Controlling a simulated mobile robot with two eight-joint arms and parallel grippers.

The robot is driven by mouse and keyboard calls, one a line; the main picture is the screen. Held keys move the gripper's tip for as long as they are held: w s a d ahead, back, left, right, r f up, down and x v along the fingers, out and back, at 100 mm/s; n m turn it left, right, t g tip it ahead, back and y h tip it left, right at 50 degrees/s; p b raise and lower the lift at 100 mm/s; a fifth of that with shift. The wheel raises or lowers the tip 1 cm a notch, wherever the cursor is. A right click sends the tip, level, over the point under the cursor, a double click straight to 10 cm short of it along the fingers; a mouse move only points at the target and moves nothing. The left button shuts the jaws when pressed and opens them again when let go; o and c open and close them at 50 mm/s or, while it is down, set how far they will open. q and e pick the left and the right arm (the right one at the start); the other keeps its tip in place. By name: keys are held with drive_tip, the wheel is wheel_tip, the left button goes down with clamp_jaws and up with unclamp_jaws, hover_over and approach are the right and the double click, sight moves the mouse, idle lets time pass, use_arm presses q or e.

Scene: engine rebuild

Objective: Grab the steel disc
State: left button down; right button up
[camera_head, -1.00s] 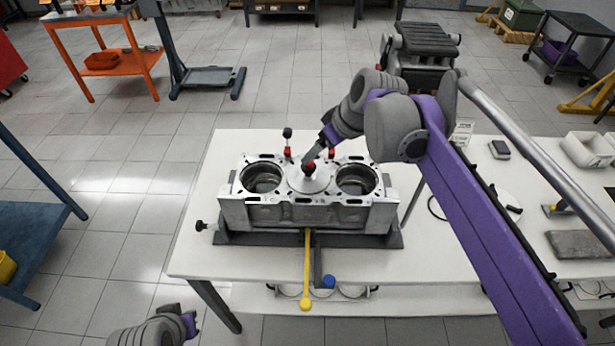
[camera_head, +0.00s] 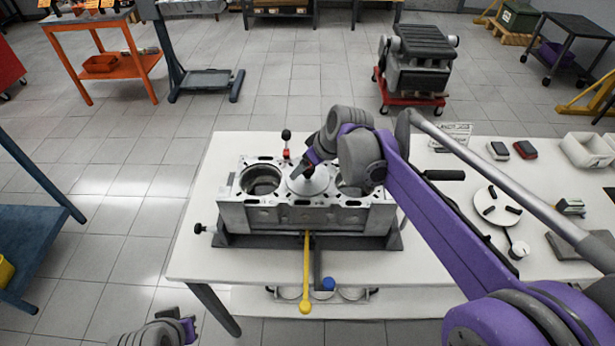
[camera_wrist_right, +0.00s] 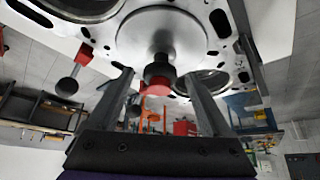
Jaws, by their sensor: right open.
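The steel disc (camera_head: 308,183) lies flat on top of the grey engine block (camera_head: 270,213), over its middle. My right gripper (camera_wrist_right: 158,78) is open, with one finger on each side of the post and knob; I cannot tell whether either finger touches. In the head view my right gripper (camera_head: 308,168) is over the disc and hides part of it. My left gripper (camera_head: 187,326) is at the bottom left edge, away from the block, its jaw gap unclear.
A black-and-red clamp knob (camera_head: 286,141) stands up behind the block. A yellow-handled lever (camera_head: 306,275) sticks out in front. The white table (camera_head: 400,265) is clear front right. A round plate (camera_head: 497,205) and small boxes lie on the right; my right arm crosses above.

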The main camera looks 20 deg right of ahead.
clamp_jaws()
drive_tip(key=shift+r, duration=0.1)
idle(0.4)
